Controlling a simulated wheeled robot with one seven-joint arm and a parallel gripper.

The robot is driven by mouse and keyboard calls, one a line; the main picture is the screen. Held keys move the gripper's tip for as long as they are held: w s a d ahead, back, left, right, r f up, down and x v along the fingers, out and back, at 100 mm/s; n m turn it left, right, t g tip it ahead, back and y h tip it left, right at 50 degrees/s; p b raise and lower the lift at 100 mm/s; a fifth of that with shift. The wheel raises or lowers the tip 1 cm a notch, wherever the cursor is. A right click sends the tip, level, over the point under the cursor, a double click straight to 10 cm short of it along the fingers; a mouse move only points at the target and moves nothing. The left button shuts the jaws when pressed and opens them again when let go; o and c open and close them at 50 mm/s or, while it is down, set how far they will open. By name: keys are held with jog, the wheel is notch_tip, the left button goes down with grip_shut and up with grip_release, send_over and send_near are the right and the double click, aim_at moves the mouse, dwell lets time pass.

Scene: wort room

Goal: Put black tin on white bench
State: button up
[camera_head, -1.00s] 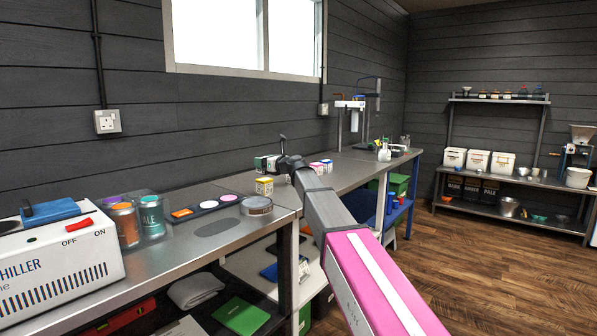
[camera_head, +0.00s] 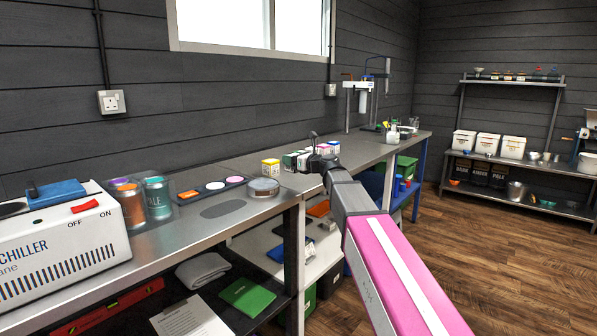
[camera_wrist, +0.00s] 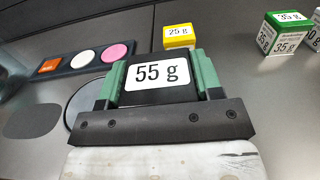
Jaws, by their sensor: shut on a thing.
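The black tin (camera_wrist: 150,96), with a white "55 g" label, is gripped between the green fingers of my gripper (camera_wrist: 158,78) in the wrist view. In the head view my gripper (camera_head: 318,158) is over the steel worktop, close to the small boxes; I cannot pick out the tin for certain there. How far the tin is above the worktop is not clear. A low white surface (camera_head: 262,243) shows beneath and behind the worktop's near end, partly hidden by the worktop's leg and my arm; it may be the white bench.
A yellow "25 g" box (camera_wrist: 179,36) and a green "35 g" box (camera_wrist: 284,36) stand on the steel worktop (camera_head: 262,205) near my gripper. A round tin (camera_head: 263,187) and a dark tray with coloured discs (camera_head: 214,186) are to the left. The wooden floor at right is clear.

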jog(key=shift+w+d+f, duration=0.8)
jog(key=shift+w+d, duration=0.1)
jog(key=shift+w, duration=0.05)
jog(key=shift+f, duration=2)
jog(key=shift+f, duration=0.1)
jog(key=o, duration=1)
